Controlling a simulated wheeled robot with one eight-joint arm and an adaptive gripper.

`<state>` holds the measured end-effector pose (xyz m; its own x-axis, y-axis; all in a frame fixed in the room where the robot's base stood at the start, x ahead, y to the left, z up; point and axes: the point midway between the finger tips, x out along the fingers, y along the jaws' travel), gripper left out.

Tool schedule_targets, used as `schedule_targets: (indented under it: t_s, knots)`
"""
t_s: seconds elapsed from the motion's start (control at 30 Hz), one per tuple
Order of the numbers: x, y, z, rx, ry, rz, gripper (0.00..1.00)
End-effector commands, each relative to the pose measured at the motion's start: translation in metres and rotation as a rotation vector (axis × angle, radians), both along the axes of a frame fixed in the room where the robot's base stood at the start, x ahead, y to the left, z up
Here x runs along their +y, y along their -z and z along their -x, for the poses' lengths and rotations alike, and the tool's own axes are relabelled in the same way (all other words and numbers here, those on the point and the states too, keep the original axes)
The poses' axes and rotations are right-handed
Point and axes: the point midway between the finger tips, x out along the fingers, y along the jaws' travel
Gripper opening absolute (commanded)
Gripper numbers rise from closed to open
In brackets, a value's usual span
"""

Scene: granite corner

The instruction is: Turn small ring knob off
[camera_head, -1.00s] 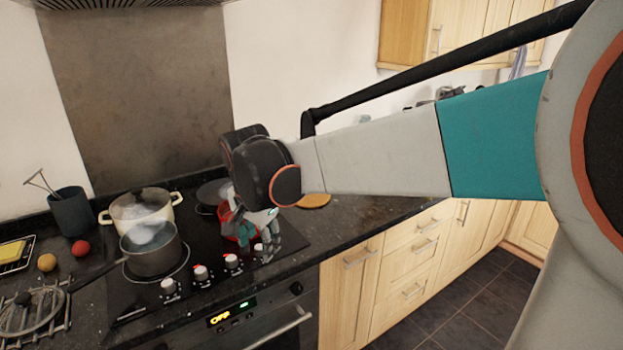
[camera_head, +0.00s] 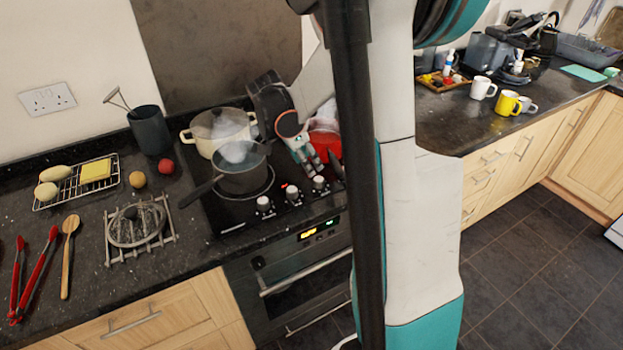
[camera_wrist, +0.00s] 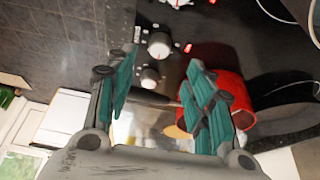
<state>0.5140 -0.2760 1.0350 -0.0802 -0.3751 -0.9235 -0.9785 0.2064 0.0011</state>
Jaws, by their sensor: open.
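The control knobs stand in a row along the front of the black hob. In the head view I see a left knob (camera_head: 264,204), a middle knob (camera_head: 292,192) and a right knob (camera_head: 319,182); my arm may hide more. My gripper (camera_head: 312,164) is above the right end of the row. In the wrist view it is open (camera_wrist: 162,80), with one pale knob (camera_wrist: 149,78) showing between its fingers and another knob (camera_wrist: 159,44) just beyond. A red light (camera_wrist: 188,47) glows beside the farther knob. I cannot tell which knob serves the small ring, nor any contact.
A red pot (camera_head: 325,143) stands close behind my gripper and shows beside one finger in the wrist view (camera_wrist: 222,68). A grey saucepan (camera_head: 240,180) and a cream pot (camera_head: 205,145) stand to the left. The oven (camera_head: 300,270) is below.

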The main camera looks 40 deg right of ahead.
Motion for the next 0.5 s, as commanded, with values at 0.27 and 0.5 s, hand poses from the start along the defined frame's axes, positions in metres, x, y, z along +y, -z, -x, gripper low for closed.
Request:
schedule_targets:
  t_s: [0.27, 0.5]
  knots:
    - [-0.02, 0.052, 0.004, -0.001, 0.0, 0.0, 0.48]
    - [-0.031, 0.077, 0.007, -0.001, 0.0, 0.0, 0.48]
